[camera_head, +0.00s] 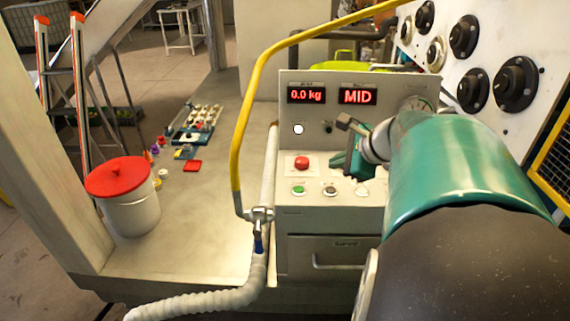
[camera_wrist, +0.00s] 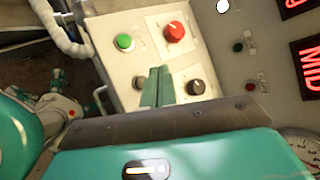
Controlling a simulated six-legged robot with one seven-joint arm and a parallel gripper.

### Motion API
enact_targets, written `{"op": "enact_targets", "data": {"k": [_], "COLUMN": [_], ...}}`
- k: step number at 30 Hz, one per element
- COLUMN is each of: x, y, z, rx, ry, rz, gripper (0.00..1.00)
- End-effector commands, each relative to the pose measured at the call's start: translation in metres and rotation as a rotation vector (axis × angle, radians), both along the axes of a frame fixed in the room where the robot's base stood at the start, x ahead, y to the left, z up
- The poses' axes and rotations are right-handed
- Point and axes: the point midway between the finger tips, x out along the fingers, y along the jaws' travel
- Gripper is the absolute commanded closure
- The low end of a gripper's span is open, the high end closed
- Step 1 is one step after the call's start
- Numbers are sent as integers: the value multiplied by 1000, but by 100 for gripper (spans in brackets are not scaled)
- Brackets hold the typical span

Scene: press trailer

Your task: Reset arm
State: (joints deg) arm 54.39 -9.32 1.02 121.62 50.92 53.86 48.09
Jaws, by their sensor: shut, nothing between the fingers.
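My teal arm reaches in from the right in the head view. My gripper (camera_head: 346,160) is in front of the grey control panel (camera_head: 300,216), near the red button (camera_head: 302,163). In the wrist view my gripper (camera_wrist: 157,88) has its two green fingers together, with nothing between them. A green button (camera_wrist: 124,42) is beside the red one. I cannot tell whether the fingertips touch the panel.
Displays reading "0.0 kg" (camera_head: 306,95) and "MID" (camera_head: 357,96) are above the buttons. A yellow rail (camera_head: 245,120) and a hose (camera_head: 200,301) are left of the panel. A white bucket with a red lid (camera_head: 128,205) stands farther left. Dark knobs (camera_head: 515,84) line the right wall.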

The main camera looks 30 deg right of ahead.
Motion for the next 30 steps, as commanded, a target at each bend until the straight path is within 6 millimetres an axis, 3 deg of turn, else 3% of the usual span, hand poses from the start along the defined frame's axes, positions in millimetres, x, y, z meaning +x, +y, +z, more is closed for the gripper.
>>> {"op": "enact_targets", "data": {"k": [11,14,17,20,24,30], "x": [0,2,4,1,-14,-48], "y": [1,14,48,95,157,223], "z": [0,0,-1,-4,-10,-20], "rx": [-2,-36,-131,-282,-524,-883], "ry": [1,12,38,73,105,109], "rz": [4,54,191,405,740,1204], "gripper": [100,100,100,100,100,100]}}
